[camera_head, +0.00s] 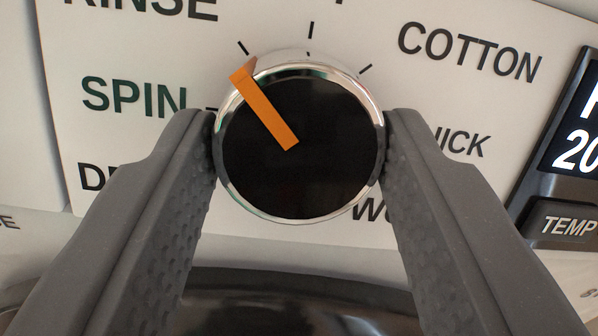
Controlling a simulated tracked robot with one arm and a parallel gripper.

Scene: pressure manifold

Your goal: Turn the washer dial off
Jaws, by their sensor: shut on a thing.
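The washer dial (320,170) is a round black knob with a chrome rim, in the middle of the view on a white panel. Its orange pointer (264,108) slants to the upper left, toward the tick by RINSE. My gripper (300,148) is shut on the dial, one grey finger against the left side of the rim and one against the right. The fingers hide parts of the labels beside the dial. The label at the top of the dial is cut off by the frame's upper edge.
The white panel (120,45) carries the labels RINSE, SPIN and COTTON, with others partly covered. A dark display (575,130) showing 20 and a TEMP button (565,225) are at the right. A dark rounded surface (295,300) lies below the panel.

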